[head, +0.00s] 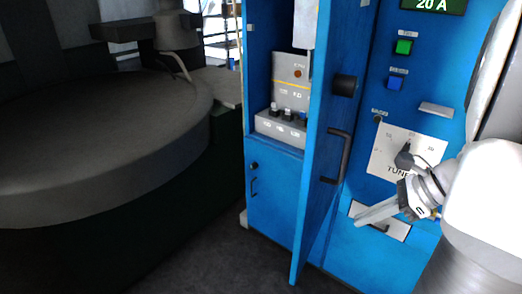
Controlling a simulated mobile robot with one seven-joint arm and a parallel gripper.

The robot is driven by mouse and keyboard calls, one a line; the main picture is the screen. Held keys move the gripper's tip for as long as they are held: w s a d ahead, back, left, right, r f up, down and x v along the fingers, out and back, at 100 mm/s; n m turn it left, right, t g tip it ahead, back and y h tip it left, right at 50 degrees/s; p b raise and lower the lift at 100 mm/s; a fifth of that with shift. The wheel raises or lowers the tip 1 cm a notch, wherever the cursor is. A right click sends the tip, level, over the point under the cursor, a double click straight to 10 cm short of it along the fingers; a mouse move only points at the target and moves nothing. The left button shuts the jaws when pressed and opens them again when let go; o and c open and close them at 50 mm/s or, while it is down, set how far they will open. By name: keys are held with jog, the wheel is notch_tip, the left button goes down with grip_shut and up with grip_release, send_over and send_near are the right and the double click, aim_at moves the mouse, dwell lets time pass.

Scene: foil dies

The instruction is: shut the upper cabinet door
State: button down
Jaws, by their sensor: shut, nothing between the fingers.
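The blue upper cabinet door (318,190) stands open, swung out towards me and seen at a steep angle. Left of the door, the open upper compartment (259,60) shows grey boxes inside. My gripper (360,219) is shut and empty, to the right of the door and lower than its handle. It appears in front of a white plate on the blue panel. I see no contact with the door; the depth gap is hard to judge.
The blue control panel (430,110) on the right carries green and blue buttons, a display and a dial plate (388,155) near my wrist. A lower door (275,200) is shut. A large dark round machine (90,150) stands left. Dark floor (220,265) is clear before the cabinet.

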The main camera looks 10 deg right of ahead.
jog(key=d+m+t, duration=0.1)
jog(key=d, duration=0.1)
send_near(308, 223)
notch_tip(308, 223, down, 4)
jog(key=shift+m, duration=0.3)
jog(key=shift+w+a+f+p, duration=0.2)
jog(key=shift+w+a+p, duration=0.15)
jog(key=shift+w+a, duration=1.15)
